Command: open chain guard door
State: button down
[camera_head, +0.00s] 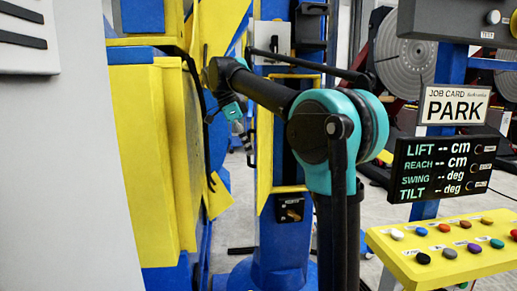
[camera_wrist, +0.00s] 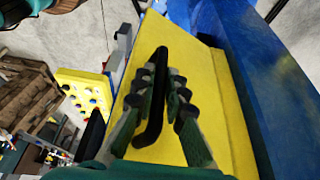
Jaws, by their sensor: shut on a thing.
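The yellow chain guard door (camera_wrist: 210,90) fills the middle of the wrist view as a flat panel beside a blue frame. A black bar handle (camera_wrist: 160,62) stands on the door. My gripper (camera_wrist: 160,92) has its fingers on either side of the handle and is shut on it. In the head view my gripper (camera_head: 234,111) is small and partly hidden by my arm, to the right of large yellow panels. I cannot clearly tell the door's edge or how far it is open in that view.
A blue column (camera_head: 284,240) stands behind my arm. A yellow button panel (camera_head: 450,252), a black display (camera_head: 447,168) and a job card reading PARK (camera_head: 455,106) are at the right. A grey cabinet (camera_head: 55,170) blocks the left. Some grey floor (camera_head: 380,212) shows between.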

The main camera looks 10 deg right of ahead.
jog(key=shift+w+a, duration=0.8)
jog(key=c, duration=1.6)
grip_release()
jog(key=shift+o, duration=0.2)
jog(key=v, duration=1.2)
